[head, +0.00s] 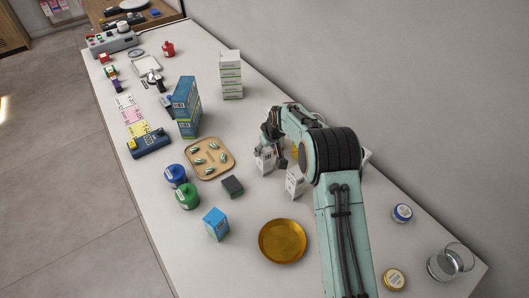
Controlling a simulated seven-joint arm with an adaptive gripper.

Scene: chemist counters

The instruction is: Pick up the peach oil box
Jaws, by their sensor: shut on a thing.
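My gripper (273,155) is beyond the middle of the counter, coming down from my arm on the right. It is shut on a small white box (265,164), which stands upright between its fingers at or close to the counter top. A second small white box (294,184) with dark print stands just nearer and to the right, partly behind my arm. The print on both is too small to read, so I cannot tell for sure which is the peach oil box. My arm hides part of the area behind them.
A wooden tray (226,169) with green-white capsules, a dark block (232,185) and a gold dish (282,255) are nearby. A white box stack (231,90), blue boxes (187,100) and a small blue box (216,224) stand around. A glass (453,261) is at the right. The wall borders the far side.

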